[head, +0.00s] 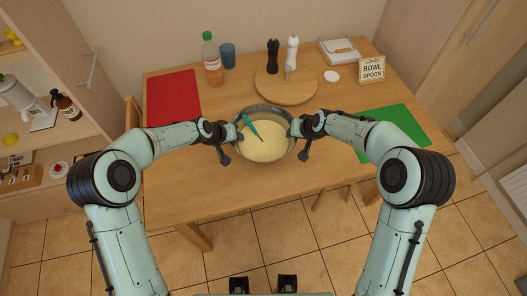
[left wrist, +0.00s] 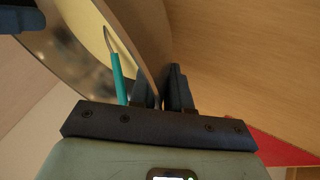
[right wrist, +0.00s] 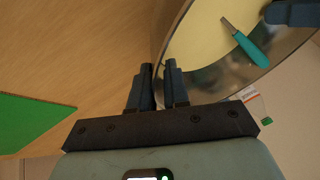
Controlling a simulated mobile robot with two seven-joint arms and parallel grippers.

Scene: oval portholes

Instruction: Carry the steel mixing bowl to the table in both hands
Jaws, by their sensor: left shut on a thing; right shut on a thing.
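The steel mixing bowl (head: 263,155) is at the near middle of the wooden table (head: 205,185); I cannot tell whether it touches the top. It holds a pale yellow mixture and a teal-handled utensil (head: 249,125). My left gripper (head: 236,133) is shut on the bowl's left rim; the bowl wall (left wrist: 70,45) shows by its fingers (left wrist: 165,88) in the left wrist view. My right gripper (head: 292,131) is shut on the right rim; the bowl (right wrist: 205,75) shows beside its fingers (right wrist: 160,85) in the right wrist view.
A round wooden board (head: 285,91) with two mills lies behind the bowl. A red mat (head: 173,98) is left and a green mat (head: 398,125) right. A bottle (head: 212,65), blue cup (head: 228,54) and small sign (head: 372,69) stand at the back.

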